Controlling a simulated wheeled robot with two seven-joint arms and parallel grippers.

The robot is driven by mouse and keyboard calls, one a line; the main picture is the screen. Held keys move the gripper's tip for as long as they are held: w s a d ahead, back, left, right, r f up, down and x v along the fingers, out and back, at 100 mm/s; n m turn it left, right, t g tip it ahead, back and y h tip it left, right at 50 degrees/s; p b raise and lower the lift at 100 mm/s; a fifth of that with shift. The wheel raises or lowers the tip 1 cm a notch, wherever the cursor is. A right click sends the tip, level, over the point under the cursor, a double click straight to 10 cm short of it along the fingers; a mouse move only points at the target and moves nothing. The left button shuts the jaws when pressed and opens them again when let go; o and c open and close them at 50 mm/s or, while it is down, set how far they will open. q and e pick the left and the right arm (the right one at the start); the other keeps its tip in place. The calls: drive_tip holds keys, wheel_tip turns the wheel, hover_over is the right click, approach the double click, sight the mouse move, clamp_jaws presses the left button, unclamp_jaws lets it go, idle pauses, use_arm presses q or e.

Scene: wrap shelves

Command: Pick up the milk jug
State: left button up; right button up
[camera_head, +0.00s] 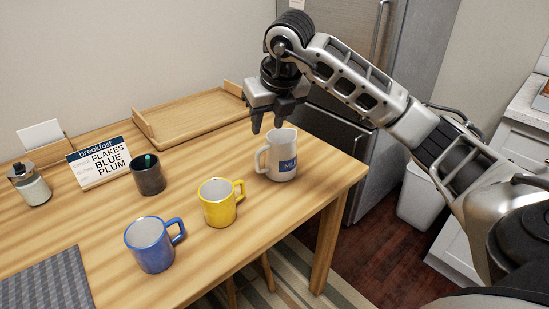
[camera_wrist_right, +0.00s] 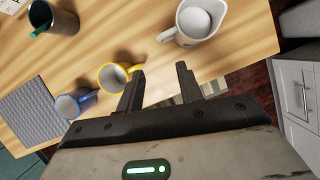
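The milk jug (camera_head: 281,147) is a light grey-white jug with a dark blue label, upright near the right end of the wooden table, its handle to the left. In the right wrist view the jug (camera_wrist_right: 185,41) is seen from above, beyond the fingertips and to the upper right, with something white and round inside. My right gripper (camera_head: 267,126) is open and empty, pointing down just above and behind the jug's rim in the head view. Its two fingers (camera_wrist_right: 160,72) are apart with nothing between them. My left gripper is out of view.
A yellow mug (camera_head: 217,207), a blue mug (camera_head: 150,250) and a dark cup (camera_head: 148,180) stand left of the jug. A wooden tray (camera_head: 190,112), breakfast sign (camera_head: 98,165) and glass jar (camera_head: 33,188) are further back. The table's right edge is near the jug.

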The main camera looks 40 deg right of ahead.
sight(258, 159)
drive_tip(key=x, duration=1.5)
drive_tip(key=shift+f, duration=0.35)
drive_tip(key=shift+c, duration=0.4)
clamp_jaws()
drive_tip(key=shift+r, duration=0.2)
